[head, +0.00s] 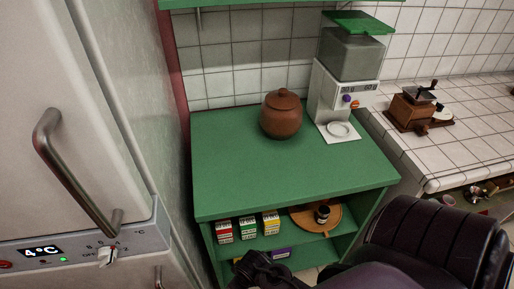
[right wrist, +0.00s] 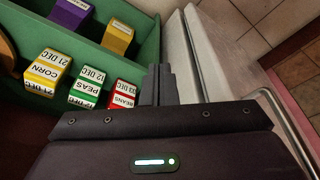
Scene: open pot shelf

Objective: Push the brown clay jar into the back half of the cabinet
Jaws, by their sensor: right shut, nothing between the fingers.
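The brown clay jar (head: 281,115) stands upright with its lid on, on the green top of the cabinet (head: 235,160), toward the back near the tiled wall. My right arm comes in from the lower right of the head view. My right gripper (head: 258,262) is low in front of the cabinet's open shelves, well below the jar and apart from it. In the right wrist view my right gripper's fingers (right wrist: 158,82) are together and empty, with shelf boxes beyond. The jar is not in that view. My left gripper is not in view.
A white and green dispenser (head: 346,85) stands right of the jar. A fridge (head: 75,130) borders the left. The front of the green top is clear.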

